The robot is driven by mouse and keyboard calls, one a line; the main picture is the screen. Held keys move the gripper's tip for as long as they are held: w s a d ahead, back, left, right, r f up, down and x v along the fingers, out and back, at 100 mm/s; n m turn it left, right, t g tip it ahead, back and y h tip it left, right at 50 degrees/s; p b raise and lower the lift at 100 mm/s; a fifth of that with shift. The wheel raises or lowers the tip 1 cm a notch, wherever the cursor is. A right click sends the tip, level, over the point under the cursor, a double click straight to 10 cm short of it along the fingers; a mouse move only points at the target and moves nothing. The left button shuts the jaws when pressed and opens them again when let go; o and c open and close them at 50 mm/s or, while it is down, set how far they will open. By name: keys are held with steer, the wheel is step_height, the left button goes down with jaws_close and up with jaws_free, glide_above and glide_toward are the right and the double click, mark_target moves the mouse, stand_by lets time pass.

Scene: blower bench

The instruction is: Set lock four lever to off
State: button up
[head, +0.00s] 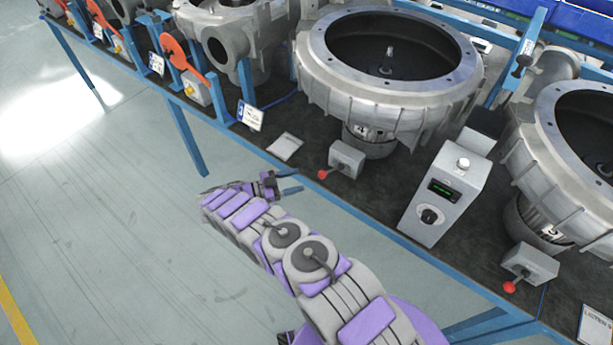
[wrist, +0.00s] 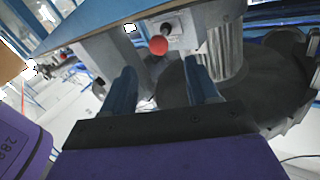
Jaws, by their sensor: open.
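A grey lock box (head: 346,159) with a red-knobbed lever (head: 322,174) stands at the bench's front edge, below the middle blower. The lever points left, toward my gripper (head: 299,181). In the wrist view the red knob (wrist: 158,45) shows ahead, between the lines of my two blue fingers, with its box (wrist: 205,22) behind it. My gripper (wrist: 161,85) is open and empty, apart from the knob. A second grey box (head: 530,262) with a red-knobbed lever (head: 509,287) stands at the right.
A large blower housing (head: 390,65) stands behind the middle box. A control box (head: 443,190) with a green display and dial stands to its right. A flat plate (head: 286,147) lies to its left. Orange levers (head: 181,55) line the bench at the left. The floor in front is clear.

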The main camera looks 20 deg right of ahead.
steer(key=shift+a+b, duration=0.9)
steer(key=shift+a, duration=1.65)
